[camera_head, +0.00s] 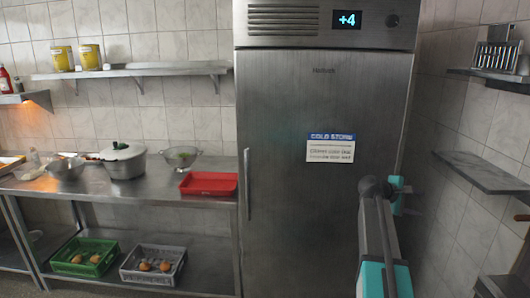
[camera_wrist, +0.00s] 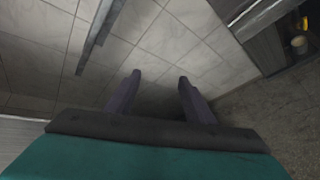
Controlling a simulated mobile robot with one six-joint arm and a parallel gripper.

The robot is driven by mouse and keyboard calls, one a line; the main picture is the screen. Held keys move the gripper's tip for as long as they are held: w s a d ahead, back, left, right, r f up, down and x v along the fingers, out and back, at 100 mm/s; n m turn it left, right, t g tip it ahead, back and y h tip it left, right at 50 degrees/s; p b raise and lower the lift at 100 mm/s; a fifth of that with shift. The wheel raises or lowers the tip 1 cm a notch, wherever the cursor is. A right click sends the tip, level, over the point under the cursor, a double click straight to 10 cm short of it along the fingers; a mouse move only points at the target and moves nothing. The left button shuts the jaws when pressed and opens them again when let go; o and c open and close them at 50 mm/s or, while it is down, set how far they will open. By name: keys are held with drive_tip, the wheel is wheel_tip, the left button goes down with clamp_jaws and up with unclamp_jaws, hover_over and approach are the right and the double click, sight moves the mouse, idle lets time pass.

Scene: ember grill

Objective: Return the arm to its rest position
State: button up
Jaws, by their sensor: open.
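My gripper (camera_wrist: 158,84) shows in the wrist view, with two dark fingers standing apart and nothing between them. Behind the fingers are a tiled wall and a dark patch near the floor. In the head view my arm (camera_head: 378,235), grey and teal, stands at the lower right in front of the cold store door. The fingers cannot be made out in the head view.
A closed steel cold store (camera_head: 318,200) fills the middle. A wall shelf (camera_head: 484,172) juts out at right.

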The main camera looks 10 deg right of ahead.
drive_tip(key=a+f+n+y, duration=0.1)
drive_tip(key=a+f, duration=0.4)
drive_tip(key=f, duration=0.3)
drive_tip(key=w+a+f+y, duration=0.1)
drive_tip(key=a+f, duration=0.3)
drive_tip(key=f, duration=0.3)
drive_tip(key=a+f+n+y, duration=0.1)
drive_tip(key=a+f, duration=0.4)
drive_tip(key=f, duration=0.3)
drive_tip(key=s+a+f+g+y, duration=0.1)
drive_tip(key=s+a+f, duration=0.3)
drive_tip(key=a+f, duration=0.45)
drive_tip(key=s+a+f+y, duration=0.25)
drive_tip(key=a+f, duration=0.25)
drive_tip(key=f, duration=0.6)
drive_tip(key=s+a+f+g+y, duration=0.1)
drive_tip(key=s+a+f+g, duration=0.1)
drive_tip(key=s+a+f, duration=0.6)
drive_tip(key=s+a+f+g+y, duration=0.1)
drive_tip(key=s+a+f, duration=0.55)
drive_tip(key=s, duration=0.45)
drive_tip(key=s+a+f+m+g+y, duration=0.1)
drive_tip(key=s+a+m, duration=0.3)
drive_tip(key=s, duration=0.4)
drive_tip(key=s+a+f+m+g+y, duration=0.2)
drive_tip(key=s+a+m+y, duration=0.1)
drive_tip(key=s+a, duration=0.3)
drive_tip(key=shift+s+a+m, duration=0.4)
drive_tip(key=shift+s, duration=0.65)
